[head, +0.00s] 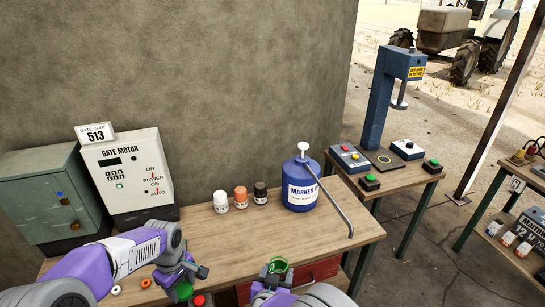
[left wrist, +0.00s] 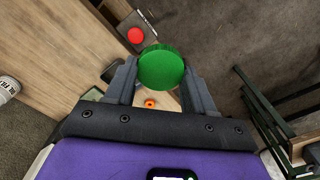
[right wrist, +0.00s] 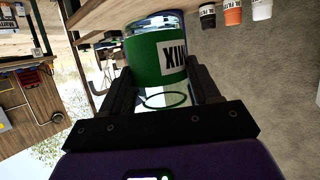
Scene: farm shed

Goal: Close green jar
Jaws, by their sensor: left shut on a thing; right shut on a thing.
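The green jar (head: 278,266) is at the table's front edge in the head view, its open top facing up. My right gripper (head: 272,285) is shut on it. In the right wrist view the jar (right wrist: 150,62) shows a white label between the fingers, with a thin green ring below it. My left gripper (head: 190,280) is shut on a round green lid (left wrist: 162,68). The lid shows in the head view (head: 184,290), partly hidden by the gripper, to the left of the jar and apart from it.
Small white (head: 116,290) and orange (head: 145,283) rings lie at left; a red round piece (head: 198,300) is near the lid.

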